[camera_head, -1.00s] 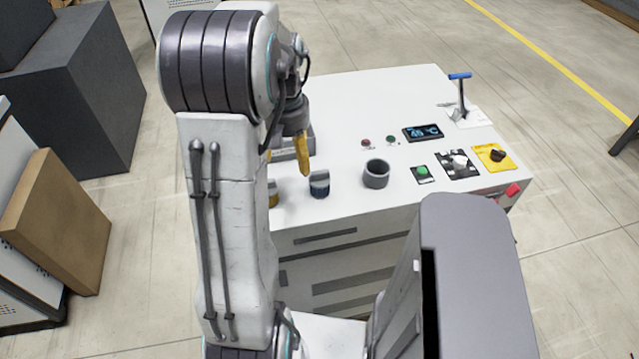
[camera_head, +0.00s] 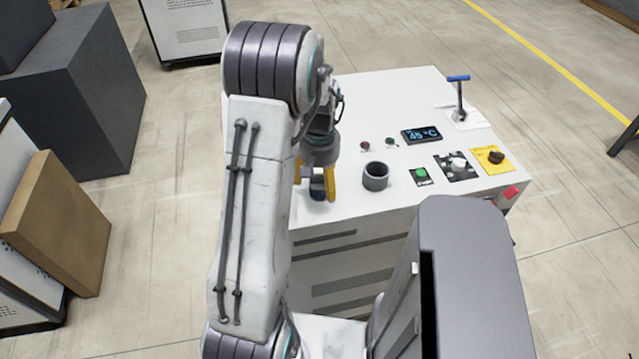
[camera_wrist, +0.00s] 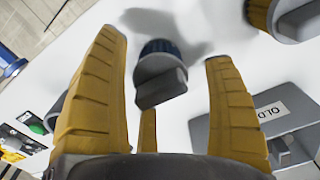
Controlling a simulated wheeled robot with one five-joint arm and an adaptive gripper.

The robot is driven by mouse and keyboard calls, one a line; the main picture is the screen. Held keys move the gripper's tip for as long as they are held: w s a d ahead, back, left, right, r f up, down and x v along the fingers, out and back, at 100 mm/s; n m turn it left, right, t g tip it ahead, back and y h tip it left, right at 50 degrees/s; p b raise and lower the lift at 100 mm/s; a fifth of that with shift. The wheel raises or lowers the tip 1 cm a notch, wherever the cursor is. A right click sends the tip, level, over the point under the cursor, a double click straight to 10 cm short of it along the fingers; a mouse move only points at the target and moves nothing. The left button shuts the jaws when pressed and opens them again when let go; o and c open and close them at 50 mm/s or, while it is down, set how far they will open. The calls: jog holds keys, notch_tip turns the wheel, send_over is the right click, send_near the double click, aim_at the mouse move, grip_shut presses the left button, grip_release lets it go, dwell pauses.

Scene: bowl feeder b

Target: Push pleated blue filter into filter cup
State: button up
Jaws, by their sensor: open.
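The pleated blue filter (camera_head: 317,189) stands on the white machine top, partly hidden by my gripper. In the wrist view the filter (camera_wrist: 158,47) shows a blue ribbed body with a grey handle block on top. My gripper (camera_head: 315,190) is open, with its yellow fingers on either side of the filter. In the wrist view my gripper (camera_wrist: 165,75) has a visible gap between each finger and the filter. The filter cup (camera_head: 376,176) is a dark grey open cylinder to the right of my gripper, and it looks empty.
A yellow filter with a grey handle (camera_wrist: 285,17) and a grey tray labelled OLD (camera_wrist: 228,128) show in the wrist view.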

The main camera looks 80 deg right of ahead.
jog(key=shift+f, duration=0.7)
jog(key=shift+c, duration=0.3)
jog(key=c, duration=1.3)
